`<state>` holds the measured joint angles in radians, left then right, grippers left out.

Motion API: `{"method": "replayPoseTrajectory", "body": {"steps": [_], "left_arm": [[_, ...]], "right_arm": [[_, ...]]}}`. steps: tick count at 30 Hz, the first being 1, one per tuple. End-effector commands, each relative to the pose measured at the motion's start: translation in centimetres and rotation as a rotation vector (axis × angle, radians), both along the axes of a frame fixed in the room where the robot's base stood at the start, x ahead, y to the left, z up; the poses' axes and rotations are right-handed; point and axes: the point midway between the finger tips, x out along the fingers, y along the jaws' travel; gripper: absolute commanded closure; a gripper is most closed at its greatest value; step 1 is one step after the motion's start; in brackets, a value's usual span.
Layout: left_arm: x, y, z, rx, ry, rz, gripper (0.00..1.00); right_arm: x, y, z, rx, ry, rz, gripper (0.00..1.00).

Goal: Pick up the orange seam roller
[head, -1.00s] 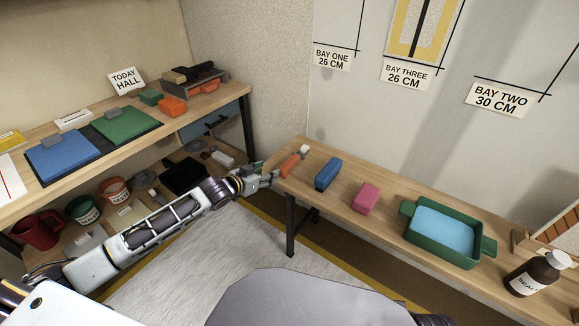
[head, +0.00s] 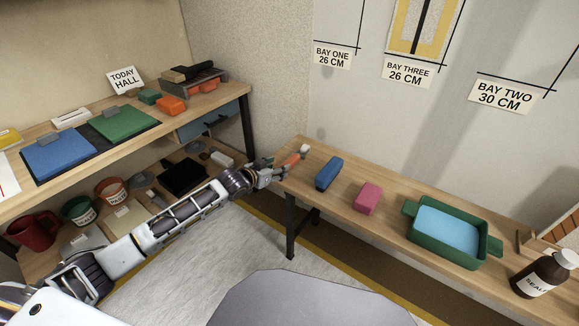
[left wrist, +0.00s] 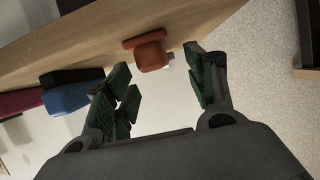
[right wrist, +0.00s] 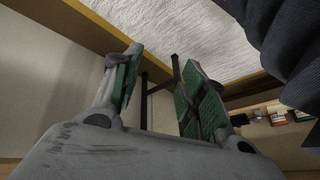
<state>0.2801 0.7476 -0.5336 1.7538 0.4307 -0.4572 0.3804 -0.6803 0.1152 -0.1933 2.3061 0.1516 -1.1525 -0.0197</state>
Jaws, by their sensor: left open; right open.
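The orange seam roller (head: 291,160) lies near the left end of the right-hand bench (head: 338,203), with its white end (head: 304,149) toward the wall. My left gripper (head: 279,173) is at that bench end, right by the roller's near end. In the left wrist view, the roller (left wrist: 151,56) shows ahead of my open left gripper (left wrist: 160,76), within the gap between its fingers. Whether any finger touches it cannot be told. My right gripper (right wrist: 156,72) is open and empty in the right wrist view, below bench level; it is out of the head view.
A blue block (head: 328,174), a pink block (head: 367,198), a green tray (head: 412,240) and a brown bottle (head: 542,274) stand farther along the bench.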

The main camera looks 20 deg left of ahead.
Motion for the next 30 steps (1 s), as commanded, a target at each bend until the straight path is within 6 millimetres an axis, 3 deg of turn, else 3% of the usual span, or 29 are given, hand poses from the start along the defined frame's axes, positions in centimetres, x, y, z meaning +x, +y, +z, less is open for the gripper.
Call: {"method": "replayPoseTrajectory", "body": {"steps": [20, 24, 30], "left_arm": [[0.9, -0.5, -0.5, 0.000, 0.000, 0.000, 0.45], [1.6, -1.0, -0.8, 0.001, 0.000, 0.000, 0.45], [2.8, -1.8, -1.3, 0.001, -0.001, 0.000, 0.45]], "right_arm": [[0.6, 0.3, -0.4, 0.018, -0.029, -0.004, 0.57], [0.2, 0.6, -2.6, 0.036, -0.035, -0.011, 0.57], [0.3, 1.0, -4.3, 0.065, -0.062, -0.026, 0.57]]}}
